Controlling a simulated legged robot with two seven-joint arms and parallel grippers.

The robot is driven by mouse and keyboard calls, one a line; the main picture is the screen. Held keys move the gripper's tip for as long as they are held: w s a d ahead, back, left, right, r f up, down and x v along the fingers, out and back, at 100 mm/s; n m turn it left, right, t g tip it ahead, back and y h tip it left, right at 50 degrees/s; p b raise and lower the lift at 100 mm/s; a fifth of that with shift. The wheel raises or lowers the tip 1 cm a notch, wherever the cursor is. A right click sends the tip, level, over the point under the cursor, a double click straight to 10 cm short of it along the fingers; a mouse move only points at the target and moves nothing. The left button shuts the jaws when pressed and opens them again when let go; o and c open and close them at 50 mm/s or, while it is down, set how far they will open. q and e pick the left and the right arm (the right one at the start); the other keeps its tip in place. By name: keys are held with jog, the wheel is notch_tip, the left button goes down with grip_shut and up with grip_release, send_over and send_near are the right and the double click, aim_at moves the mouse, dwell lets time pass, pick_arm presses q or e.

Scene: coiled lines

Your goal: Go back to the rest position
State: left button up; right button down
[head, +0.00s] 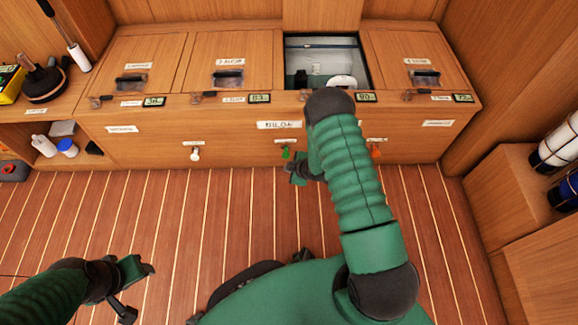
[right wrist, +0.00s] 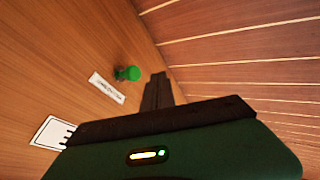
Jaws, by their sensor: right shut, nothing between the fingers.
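My right arm reaches forward over the floor in the head view. Its gripper (head: 297,174) is low in front of the wooden locker bench, partly hidden by my forearm. In the right wrist view the fingers (right wrist: 158,90) are together with nothing between them. They are close to a green knob (right wrist: 128,73) on the bench front, and a gap shows between them and the knob. The knob also shows in the head view (head: 285,153). My left gripper (head: 138,285) hangs over the floor at lower left, away from everything; its finger opening is unclear.
The bench (head: 230,145) has several lids; one hatch (head: 322,60) is open, with a white round thing inside. A white knob (head: 195,155) and an orange knob (head: 375,151) are on its front. A wooden step (head: 515,200) stands right. The plank floor (head: 200,220) is clear.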

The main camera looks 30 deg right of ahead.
jog(key=s+a+r+m+g+p, duration=0.1)
jog(key=s+r+m+p, duration=0.1)
jog(key=r, duration=0.6)
jog(key=s+a+r+m+h+p, duration=0.1)
jog(key=s+r+p, duration=0.15)
jog(key=r, duration=0.55)
jog(key=s+a+r+m+g+p, duration=0.1)
jog(key=a+r+m+p, duration=0.1)
jog(key=r, duration=0.6)
jog(key=s+a+r+m+g+p, duration=0.25)
jog(key=s+a+r+m, duration=0.25)
jog(key=s+a+r, duration=0.55)
jog(key=w+d+p+v, duration=0.1)
jog(key=w+p+v, duration=0.1)
jog(key=p+v, duration=1)
jog(key=w+d+r+p+v, duration=0.1)
jog(key=w+p+v, duration=0.2)
jog(key=p+v, duration=1)
jog(key=w+d+r+p+v, duration=0.1)
jog(key=w+p+v, duration=0.1)
jog(key=p+v, duration=1)
jog(key=shift+w+r, duration=0.3)
jog(key=shift+r, duration=0.25)
jog(key=c, duration=2.1)
grip_release()
jog(key=shift+d, duration=0.15)
